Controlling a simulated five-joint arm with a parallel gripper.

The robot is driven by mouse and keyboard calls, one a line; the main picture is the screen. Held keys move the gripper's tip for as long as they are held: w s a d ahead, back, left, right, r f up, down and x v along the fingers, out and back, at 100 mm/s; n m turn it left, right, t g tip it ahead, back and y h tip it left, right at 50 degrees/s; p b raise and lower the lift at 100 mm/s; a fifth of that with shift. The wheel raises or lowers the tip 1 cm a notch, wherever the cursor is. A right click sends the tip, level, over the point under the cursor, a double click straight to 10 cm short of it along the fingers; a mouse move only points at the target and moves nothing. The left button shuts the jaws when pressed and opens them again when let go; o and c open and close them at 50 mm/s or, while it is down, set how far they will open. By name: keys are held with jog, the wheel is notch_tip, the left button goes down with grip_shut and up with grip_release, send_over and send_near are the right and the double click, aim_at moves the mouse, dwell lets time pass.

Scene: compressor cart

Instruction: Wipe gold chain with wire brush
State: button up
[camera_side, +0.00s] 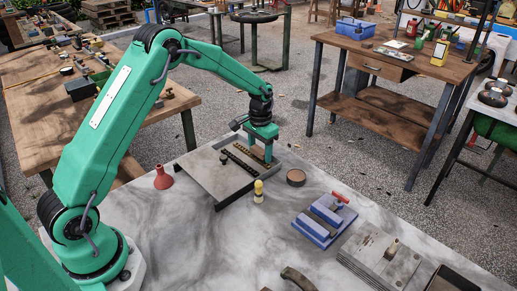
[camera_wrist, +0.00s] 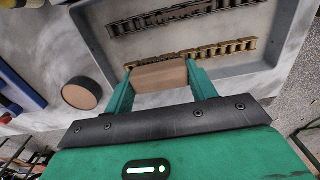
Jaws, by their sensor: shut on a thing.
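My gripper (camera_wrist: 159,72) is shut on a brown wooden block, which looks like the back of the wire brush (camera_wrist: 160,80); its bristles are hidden. The gold chain (camera_wrist: 232,47) lies in the grey tray (camera_wrist: 270,65), right at the brush's far edge in the wrist view. The brush covers part of the chain's near side, and I cannot tell whether they touch. In the side view, my gripper (camera_side: 268,152) points down over the tray's right part (camera_side: 205,172), beside the chain.
A darker chain (camera_wrist: 180,15) lies parallel in the tray. Grey metal plates (camera_side: 375,250) lie at the front right.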

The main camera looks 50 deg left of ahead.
aim_at(245, 148)
jog(key=a, duration=0.7)
jog(key=shift+a, duration=0.15)
jog(key=shift+a+r, duration=0.1)
jog(key=shift+a, duration=0.15)
notch_tip(245, 148, up, 8)
dwell(0.4)
jog(key=shift+d, duration=0.2)
